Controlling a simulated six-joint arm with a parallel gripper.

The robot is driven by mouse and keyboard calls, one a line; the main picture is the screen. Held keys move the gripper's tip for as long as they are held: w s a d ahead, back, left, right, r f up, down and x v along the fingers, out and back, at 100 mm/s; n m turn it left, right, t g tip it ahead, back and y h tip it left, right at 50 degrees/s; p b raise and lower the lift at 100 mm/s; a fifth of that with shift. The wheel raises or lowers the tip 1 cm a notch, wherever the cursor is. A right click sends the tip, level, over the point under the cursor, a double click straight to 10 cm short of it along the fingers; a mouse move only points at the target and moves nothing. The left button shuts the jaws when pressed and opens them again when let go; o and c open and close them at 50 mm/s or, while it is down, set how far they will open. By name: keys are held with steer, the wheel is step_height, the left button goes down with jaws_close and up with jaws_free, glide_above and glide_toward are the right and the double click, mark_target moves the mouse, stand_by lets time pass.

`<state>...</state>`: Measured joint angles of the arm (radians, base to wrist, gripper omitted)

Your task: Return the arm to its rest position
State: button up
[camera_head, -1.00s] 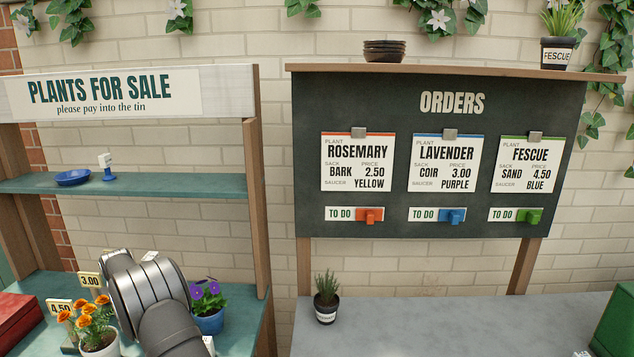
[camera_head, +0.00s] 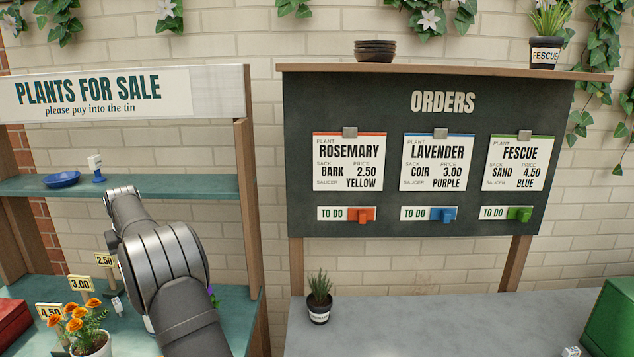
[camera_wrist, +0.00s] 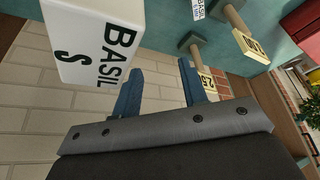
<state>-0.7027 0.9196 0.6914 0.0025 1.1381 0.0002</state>
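My arm (camera_head: 165,265) rises in front of the left stall in the head view, and its far end is near the shelf edge. My gripper (camera_wrist: 162,85) shows in the wrist view with its two blue fingers apart. Bare brick wall shows between them, and nothing is held. In the head view the fingers are hidden behind the arm. A white block marked BASIL (camera_wrist: 95,42) is close by at the upper left of the wrist view, beside the left finger. I cannot tell whether they touch.
The stall shelf (camera_head: 200,187) holds a blue saucer (camera_head: 62,179) and a small white-and-blue stand (camera_head: 96,169). Below are price tags and orange flowers (camera_head: 82,325). A potted plant (camera_head: 319,298) stands on the grey bench (camera_head: 420,325), whose middle is clear.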

steer(key=d+r+m, duration=0.1)
steer(key=d+r, duration=0.5)
steer(key=d, duration=0.4)
steer(key=w+d+r+m+t+h, duration=0.1)
steer(key=d+r+m, duration=0.1)
steer(key=d+r, duration=0.7)
steer(key=d+r+m, duration=0.1)
steer(key=d+r, duration=0.3)
steer(key=d, duration=0.8)
steer(key=w+d+f+m+h, duration=0.1)
steer(key=w+d+f+m, duration=0.1)
steer(key=d, duration=0.8)
steer(key=w+d+f+m+h, duration=0.1)
steer(key=d+f+m, duration=0.1)
steer(key=d, duration=0.8)
steer(key=w+d+f+m+h, duration=0.1)
steer(key=w+d+f+m, duration=0.1)
steer(key=d, duration=0.8)
steer(key=shift+w+f+m, duration=0.2)
steer(key=shift+w+m, duration=0.15)
steer(key=shift+m, duration=0.55)
steer(key=shift+a, duration=0.15)
steer(key=s+a+r+n+y, duration=0.1)
steer(key=s+a+r+n, duration=0.1)
steer(key=a, duration=0.7)
steer(key=s+a+r+n, duration=0.2)
steer(key=a+r+n, duration=0.1)
steer(key=a, duration=0.7)
steer(key=shift+r+y, duration=0.4)
steer(key=shift+r, duration=0.35)
